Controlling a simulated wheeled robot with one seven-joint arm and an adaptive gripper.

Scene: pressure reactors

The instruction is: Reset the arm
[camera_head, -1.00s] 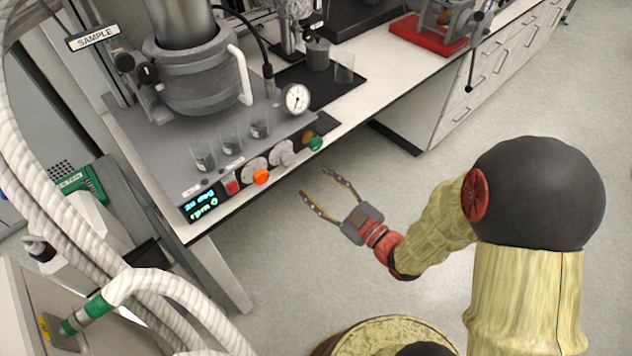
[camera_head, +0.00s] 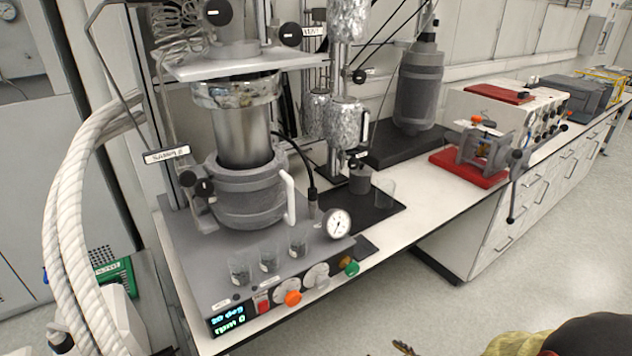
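My arm shows only at the bottom right edge in the head view, as a piece of yellowish sleeve and a dark rounded joint. Of my gripper (camera_head: 404,348), only what looks like a small fingertip shows at the bottom edge, over the floor. The rest of it is out of frame, so its opening and anything in it are hidden. It appears clear of the bench front.
The bench holds a reactor (camera_head: 247,190), a control panel with an orange knob (camera_head: 292,298), several small glass beakers, a pressure gauge (camera_head: 337,224) and a red-based clamp device (camera_head: 483,160). White hoses (camera_head: 75,210) hang at left. Floor (camera_head: 380,305) before the bench is open.

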